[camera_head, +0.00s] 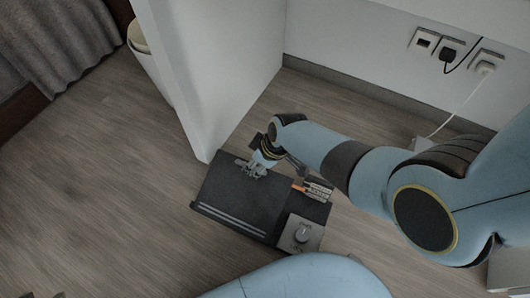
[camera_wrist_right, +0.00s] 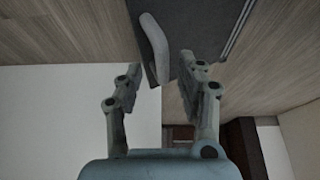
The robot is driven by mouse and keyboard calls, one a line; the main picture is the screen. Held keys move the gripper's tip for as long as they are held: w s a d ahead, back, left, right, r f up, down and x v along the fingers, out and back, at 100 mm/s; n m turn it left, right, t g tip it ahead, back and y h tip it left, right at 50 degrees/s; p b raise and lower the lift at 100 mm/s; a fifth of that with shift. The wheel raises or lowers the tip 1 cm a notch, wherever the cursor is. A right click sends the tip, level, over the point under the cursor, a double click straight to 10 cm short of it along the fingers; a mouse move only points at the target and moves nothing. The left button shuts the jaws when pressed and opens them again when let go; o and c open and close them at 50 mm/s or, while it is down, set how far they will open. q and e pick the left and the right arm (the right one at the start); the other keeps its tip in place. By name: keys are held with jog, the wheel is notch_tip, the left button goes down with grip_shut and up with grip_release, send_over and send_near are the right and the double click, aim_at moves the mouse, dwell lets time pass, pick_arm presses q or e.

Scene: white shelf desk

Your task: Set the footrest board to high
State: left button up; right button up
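The footrest board (camera_head: 235,196) is a dark flat panel on the floor with pale stripes along its near edge. A grey unit with a round knob (camera_head: 301,234) is at its right corner. My left gripper is not in view.
A white upright desk panel (camera_head: 215,65) stands just behind the board. A white bin (camera_head: 147,62) is beyond it. Wall sockets (camera_head: 452,48) with plugged cables are at the back right. The wood floor on the left (camera_head: 95,200) is clear.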

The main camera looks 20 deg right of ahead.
jog(key=v, duration=1)
jog(key=shift+s+r, duration=0.15)
jog(key=shift+r, duration=0.2)
